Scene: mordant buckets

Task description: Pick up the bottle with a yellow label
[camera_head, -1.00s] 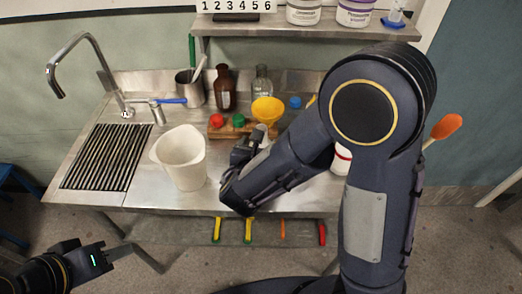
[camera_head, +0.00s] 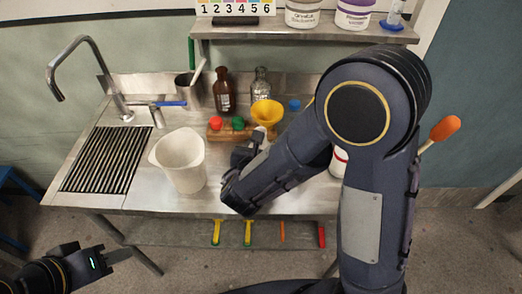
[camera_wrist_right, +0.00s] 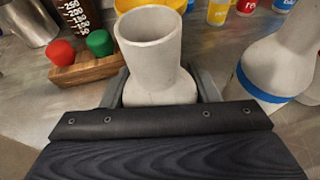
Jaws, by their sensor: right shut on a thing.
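A pale grey-white bottle (camera_wrist_right: 150,55) with a wide open neck stands between the fingers of my right gripper (camera_wrist_right: 160,92) in the right wrist view. The gripper is shut on its body. The bottle's label is hidden, so I cannot tell its colour. In the head view my right gripper (camera_head: 250,148) is low over the worktop, largely covered by my own arm. My left gripper (camera_head: 117,255) is at the lower left, in front of the table and away from it. Whether its fingers are apart does not show clearly.
A similar pale bottle with a blue band (camera_wrist_right: 262,90) stands to the right. A wooden rack (camera_wrist_right: 88,69) with red and green caps is close on the left. A white bucket (camera_head: 180,160), brown bottle (camera_head: 223,92) and yellow funnel (camera_head: 267,112) are also on the metal worktop.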

